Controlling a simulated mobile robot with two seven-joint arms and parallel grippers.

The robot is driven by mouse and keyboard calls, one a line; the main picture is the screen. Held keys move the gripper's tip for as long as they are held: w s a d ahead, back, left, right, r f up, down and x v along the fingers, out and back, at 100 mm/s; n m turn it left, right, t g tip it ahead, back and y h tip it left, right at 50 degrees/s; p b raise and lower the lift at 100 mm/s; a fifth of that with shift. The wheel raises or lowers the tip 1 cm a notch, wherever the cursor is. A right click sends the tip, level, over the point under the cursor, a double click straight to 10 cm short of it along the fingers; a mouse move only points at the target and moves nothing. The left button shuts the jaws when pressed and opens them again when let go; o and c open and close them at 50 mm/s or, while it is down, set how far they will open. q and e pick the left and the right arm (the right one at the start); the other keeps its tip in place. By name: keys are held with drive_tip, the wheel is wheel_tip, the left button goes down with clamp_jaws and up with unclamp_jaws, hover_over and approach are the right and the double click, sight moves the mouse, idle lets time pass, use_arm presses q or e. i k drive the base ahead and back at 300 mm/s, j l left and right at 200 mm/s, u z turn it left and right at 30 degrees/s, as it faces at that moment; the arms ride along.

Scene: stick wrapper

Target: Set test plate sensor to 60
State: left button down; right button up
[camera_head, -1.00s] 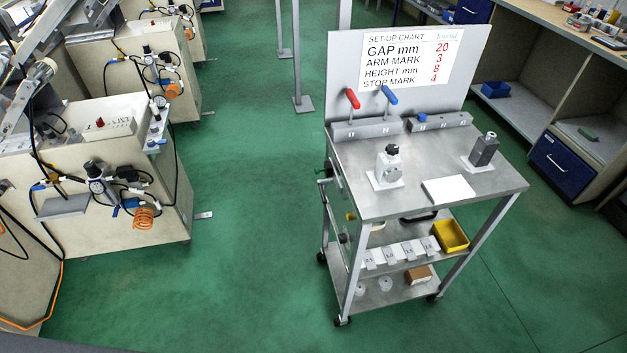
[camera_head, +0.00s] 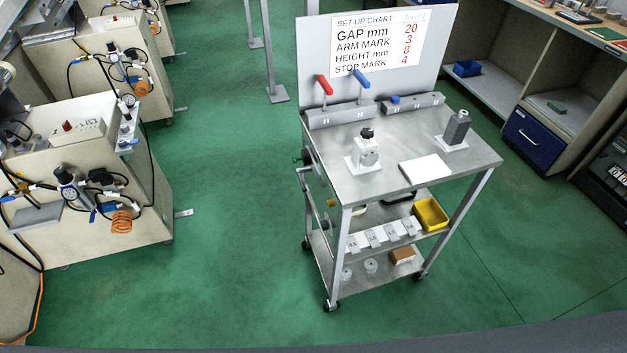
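No part labelled as a test plate sensor can be made out. A steel cart (camera_head: 385,182) stands right of centre with a set-up chart (camera_head: 378,42) on its back panel, reading gap 20, arm mark 3, height 8, stop mark 4. On its top are a white stand with a dial and black knob (camera_head: 365,150), a dark grey block on a white base (camera_head: 456,128) and a white plate (camera_head: 425,168). A red-handled lever (camera_head: 324,86) and a blue-handled lever (camera_head: 361,78) stand at the back. Neither gripper is in view.
The cart's lower shelves hold a yellow bin (camera_head: 431,214), several white tags and a brown block (camera_head: 402,256). Beige machines (camera_head: 95,190) with hoses stand at left. Shelving with a blue drawer (camera_head: 534,138) stands at right. Green floor (camera_head: 225,230) is clear between machines and cart.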

sight(304, 157)
drive_tip(key=i+j+z, duration=0.1)
drive_tip(key=i+z, duration=0.15)
drive_tip(key=i, duration=0.65)
